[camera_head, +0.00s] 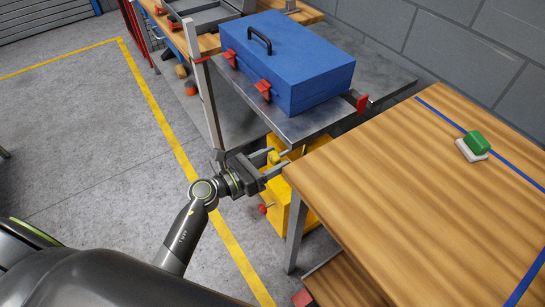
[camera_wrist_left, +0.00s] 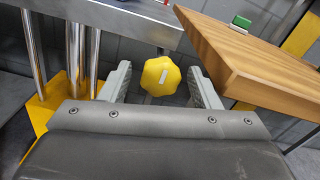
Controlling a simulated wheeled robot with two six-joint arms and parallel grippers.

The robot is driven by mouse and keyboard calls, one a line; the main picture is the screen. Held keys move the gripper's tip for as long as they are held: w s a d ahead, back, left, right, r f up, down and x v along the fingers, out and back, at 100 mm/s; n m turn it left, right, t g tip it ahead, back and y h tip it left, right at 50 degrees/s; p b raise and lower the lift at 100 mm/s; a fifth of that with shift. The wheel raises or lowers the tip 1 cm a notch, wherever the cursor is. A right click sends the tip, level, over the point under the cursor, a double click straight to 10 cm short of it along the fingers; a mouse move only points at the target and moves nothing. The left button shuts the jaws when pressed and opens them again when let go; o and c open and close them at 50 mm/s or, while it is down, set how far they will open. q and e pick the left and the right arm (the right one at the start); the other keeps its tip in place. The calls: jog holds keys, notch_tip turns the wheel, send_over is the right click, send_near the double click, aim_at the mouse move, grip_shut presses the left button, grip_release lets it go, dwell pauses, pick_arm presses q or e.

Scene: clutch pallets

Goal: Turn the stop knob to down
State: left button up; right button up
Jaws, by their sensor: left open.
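A yellow lobed knob (camera_wrist_left: 160,76) with a short white slanted mark on its face sits between the fingers of my left gripper in the left wrist view. I take it to be the stop knob; its yellow top (camera_head: 273,157) shows small in the head view, partly hidden by the gripper. My left gripper (camera_head: 281,164) is open, between the metal table and the wooden table. Its two grey fingers stand on either side of the knob, with gaps showing in the wrist view. My right gripper is not in view.
A blue toolbox (camera_head: 290,62) with red latches stands on the metal table (camera_head: 385,75). The wooden table (camera_head: 400,170) has its corner close to my gripper and bears a green-and-white object (camera_head: 474,145). A yellow unit (camera_head: 280,205) and a red knob (camera_head: 265,209) are below. Left floor is clear.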

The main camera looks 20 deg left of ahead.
pick_arm(q)
jog(key=c, duration=1)
jog(key=shift+r, duration=0.1)
jog(key=n+p, duration=0.3)
jog(key=shift+r+n, duration=0.15)
jog(key=shift+n, duration=0.15)
jog(key=n+p, duration=0.4)
jog(key=n, duration=0.1)
jog(key=shift+d+n, duration=0.1)
jog(key=shift+n, duration=0.2)
jog(key=n+p, duration=0.3)
jog(key=n, duration=0.1)
jog(key=shift+p, duration=0.35)
jog(key=shift+n+p, duration=1.3)
jog(key=shift+n, duration=1.1)
